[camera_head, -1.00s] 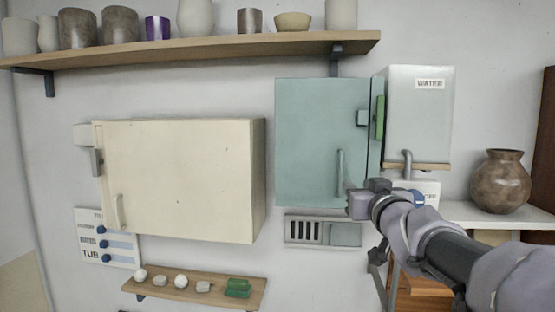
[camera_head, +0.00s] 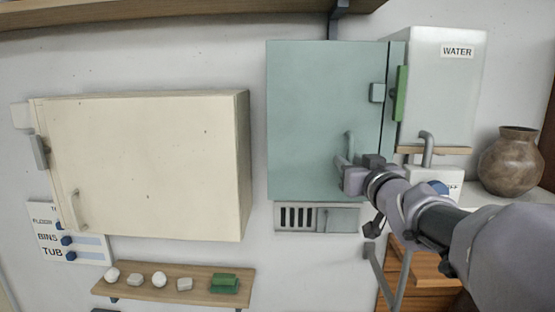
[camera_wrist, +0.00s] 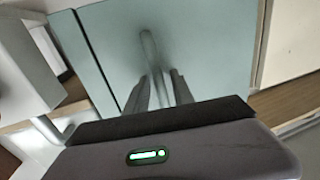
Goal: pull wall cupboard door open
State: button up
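A teal wall cupboard door (camera_head: 315,115) hangs shut at the centre right of the head view. Its upright bar handle (camera_head: 349,144) is near the door's lower right edge. In the wrist view the handle (camera_wrist: 149,48) runs down toward my gripper. My gripper (camera_head: 345,172) is at the handle's lower end. In the wrist view its two fingers (camera_wrist: 160,90) stand apart, with the handle's lower part in line with the gap between them. I cannot tell whether they touch the handle.
The white water tank (camera_head: 440,85) is close on the right. A cream cupboard (camera_head: 145,165) hangs left. A vent panel (camera_head: 317,218) is below the door. A brown vase (camera_head: 511,163) stands at right.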

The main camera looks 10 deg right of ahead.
grip_shut()
dwell(1.2)
